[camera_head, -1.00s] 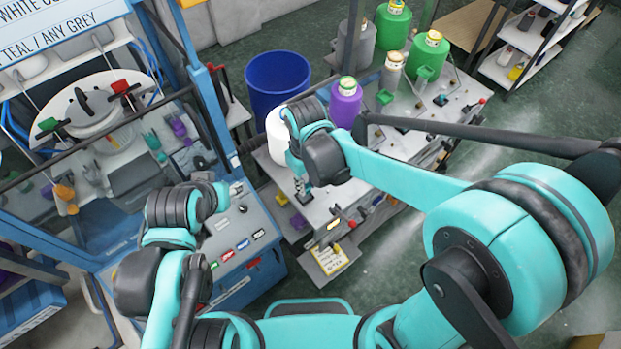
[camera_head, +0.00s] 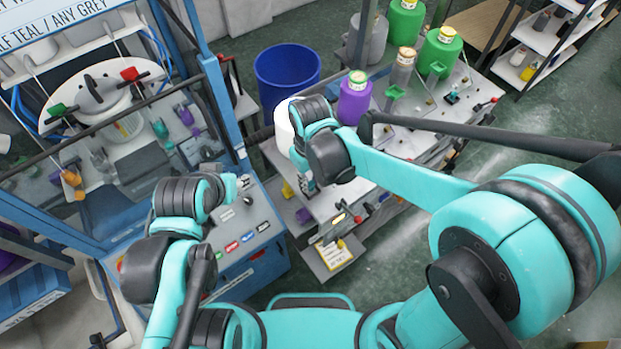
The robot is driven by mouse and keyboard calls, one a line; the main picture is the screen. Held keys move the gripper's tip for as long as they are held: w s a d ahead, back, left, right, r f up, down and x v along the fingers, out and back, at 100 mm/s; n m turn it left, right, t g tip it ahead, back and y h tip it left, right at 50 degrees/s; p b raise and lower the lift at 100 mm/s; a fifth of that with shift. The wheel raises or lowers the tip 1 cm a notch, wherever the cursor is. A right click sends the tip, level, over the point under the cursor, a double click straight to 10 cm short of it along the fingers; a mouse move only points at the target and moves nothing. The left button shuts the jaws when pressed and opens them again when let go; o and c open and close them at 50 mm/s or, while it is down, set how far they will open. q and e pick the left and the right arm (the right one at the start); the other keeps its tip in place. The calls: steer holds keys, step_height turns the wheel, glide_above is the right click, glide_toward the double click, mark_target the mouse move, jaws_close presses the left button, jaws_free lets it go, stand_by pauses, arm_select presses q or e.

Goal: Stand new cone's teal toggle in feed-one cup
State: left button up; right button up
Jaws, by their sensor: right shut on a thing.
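A white cone (camera_head: 283,128) stands on the bench (camera_head: 328,203), partly behind my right wrist. My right gripper (camera_head: 307,188) points down just above the bench, right of a small yellow piece (camera_head: 287,190). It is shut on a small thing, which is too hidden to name. A teal toggle-like piece (camera_head: 161,129) and a purple one (camera_head: 185,115) show behind the blue machine's clear front. I cannot make out which cup is feed one. My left gripper (camera_head: 235,187) is over the machine's sloping label panel; its fingers are too small to read.
The blue machine frame (camera_head: 215,95) and a dark bar (camera_head: 480,130) bound the space.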

steer(key=shift+f+b, duration=0.65)
steer(key=shift+f, duration=0.1)
steer(key=o, duration=0.7)
steer(key=shift+o, duration=0.2)
steer(key=shift+r, duration=0.1)
step_height(320, 180, up, 12)
stand_by(0.4)
